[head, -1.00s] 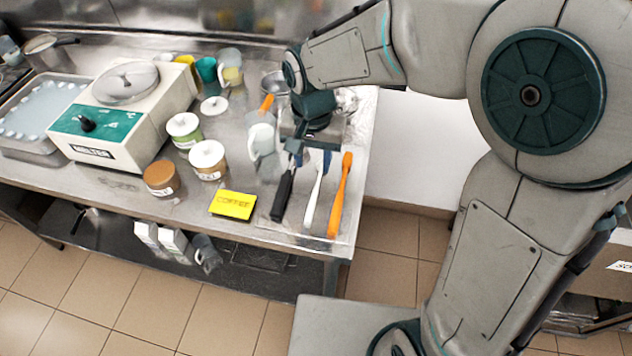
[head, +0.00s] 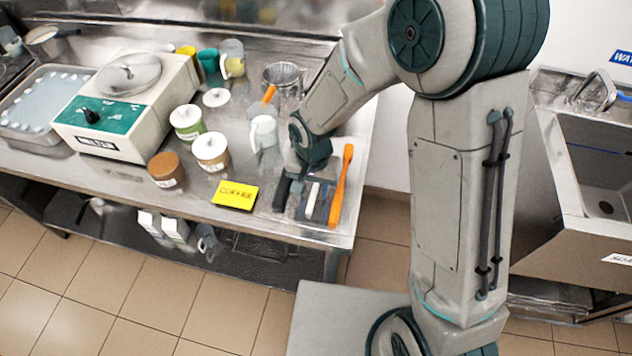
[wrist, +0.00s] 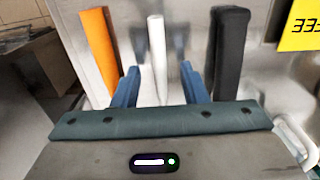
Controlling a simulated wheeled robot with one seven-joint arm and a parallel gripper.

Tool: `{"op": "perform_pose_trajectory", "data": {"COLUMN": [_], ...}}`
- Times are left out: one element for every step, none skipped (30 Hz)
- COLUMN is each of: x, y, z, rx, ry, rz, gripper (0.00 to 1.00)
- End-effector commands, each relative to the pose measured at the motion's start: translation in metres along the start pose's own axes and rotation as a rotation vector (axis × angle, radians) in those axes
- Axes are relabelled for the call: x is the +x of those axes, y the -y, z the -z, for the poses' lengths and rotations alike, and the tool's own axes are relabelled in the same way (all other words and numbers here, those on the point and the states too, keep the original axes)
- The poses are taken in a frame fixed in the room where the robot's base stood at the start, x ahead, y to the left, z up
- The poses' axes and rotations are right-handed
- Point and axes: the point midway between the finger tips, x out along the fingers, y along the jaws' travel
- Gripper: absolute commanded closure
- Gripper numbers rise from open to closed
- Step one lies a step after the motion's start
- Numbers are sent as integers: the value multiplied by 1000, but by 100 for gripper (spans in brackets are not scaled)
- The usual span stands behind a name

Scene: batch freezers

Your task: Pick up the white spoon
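The white spoon (wrist: 157,55) lies on the steel table in the wrist view, its long handle pointing away from my gripper. My gripper (wrist: 158,85) is open, with one blue finger on each side of the handle and visible gaps between. I cannot tell how far the fingertips are above the table.
An orange utensil (head: 341,187) and a black-handled utensil (head: 281,193) lie close on either side. The table's front edge is near.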

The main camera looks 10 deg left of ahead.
Motion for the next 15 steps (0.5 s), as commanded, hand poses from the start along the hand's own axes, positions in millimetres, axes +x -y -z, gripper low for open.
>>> {"op": "perform_pose_trajectory", "data": {"x": [5, 7, 9, 10, 11, 12, 12, 12, 12, 12, 12, 12, 12, 12, 12], "y": [0, 0, 0, 0, 0, 0, 0, 0, 0, 0, 0, 0, 0, 0, 0], "z": [-1, -1, -1, -1, -1, -1, -1, -1, 0, 0, 0, 0, 0, 0, 0], "rx": [-1, -1, -1, -1, -1, -1, -1, -1, -1, -1, -1, 0, 0, -1, -1], "ry": [3, 3, 2, 1, 1, 1, 1, 1, 0, 0, 0, 0, 0, 0, 0], "rz": [-2, -2, -1, 0, 0, 0, 0, 0, 0, 0, 0, 0, 0, 0, 0], "gripper": [61, 61, 61, 61, 61, 61, 61, 61, 61, 61, 61, 66, 75, 83, 94]}}
